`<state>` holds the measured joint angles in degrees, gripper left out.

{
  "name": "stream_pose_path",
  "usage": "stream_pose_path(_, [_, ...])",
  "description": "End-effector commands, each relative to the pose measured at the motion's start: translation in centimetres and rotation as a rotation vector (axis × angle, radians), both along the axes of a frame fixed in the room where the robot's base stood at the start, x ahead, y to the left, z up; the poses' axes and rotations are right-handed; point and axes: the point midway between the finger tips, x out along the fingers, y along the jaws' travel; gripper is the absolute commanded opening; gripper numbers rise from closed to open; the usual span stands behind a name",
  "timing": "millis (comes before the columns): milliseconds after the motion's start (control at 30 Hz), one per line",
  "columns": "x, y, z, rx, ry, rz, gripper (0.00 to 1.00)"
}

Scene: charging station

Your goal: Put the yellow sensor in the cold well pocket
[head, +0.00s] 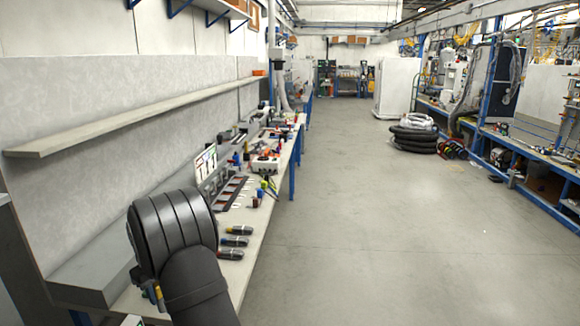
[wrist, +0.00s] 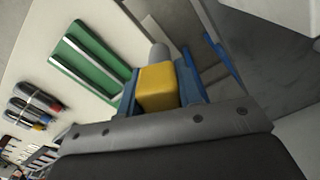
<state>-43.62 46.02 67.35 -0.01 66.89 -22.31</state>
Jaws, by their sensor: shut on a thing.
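The yellow sensor (wrist: 157,88) is a yellow block with a grey rounded part (wrist: 159,52) beyond it. My gripper (wrist: 158,90) is shut on it, with blue fingers on both sides. In the head view, a small bit of yellow (head: 158,291) shows beside my black arm at the lower left, and the arm hides most of the gripper. A green panel with two silver strips (wrist: 90,58) lies on the bench to the left in the wrist view. I cannot tell which thing is the cold well pocket.
Several dark-handled tools (head: 236,241) lie on the long bench (head: 255,222); they also show in the wrist view (wrist: 38,102). Farther along stand a small screen (head: 205,163) and other bench clutter. A shelf (head: 110,120) runs above.

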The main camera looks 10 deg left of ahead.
Motion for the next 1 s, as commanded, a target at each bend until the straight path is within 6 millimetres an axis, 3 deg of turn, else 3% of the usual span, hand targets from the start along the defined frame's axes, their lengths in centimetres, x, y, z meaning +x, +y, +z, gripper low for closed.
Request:
stream_pose_path(33, [1.6, -2.6, -0.8, -0.002, 0.001, -0.08, 0.09])
stream_pose_path(200, [5.2, -10.6, -3.2, -0.004, 0.004, -0.335, 0.09])
stream_pose_path(467, [7.9, -22.3, -6.5, -0.008, 0.006, -0.695, 0.09])
stream_pose_path(700, [6.7, -33.7, -10.4, -0.005, 0.003, -0.93, 0.09])
stream_pose_path(800, [5.6, -37.5, -11.8, -0.003, 0.001, -1.01, 0.09])
stream_pose_path(1000, [3.5, -42.4, -13.5, 0.0, -0.003, -1.117, 0.09])
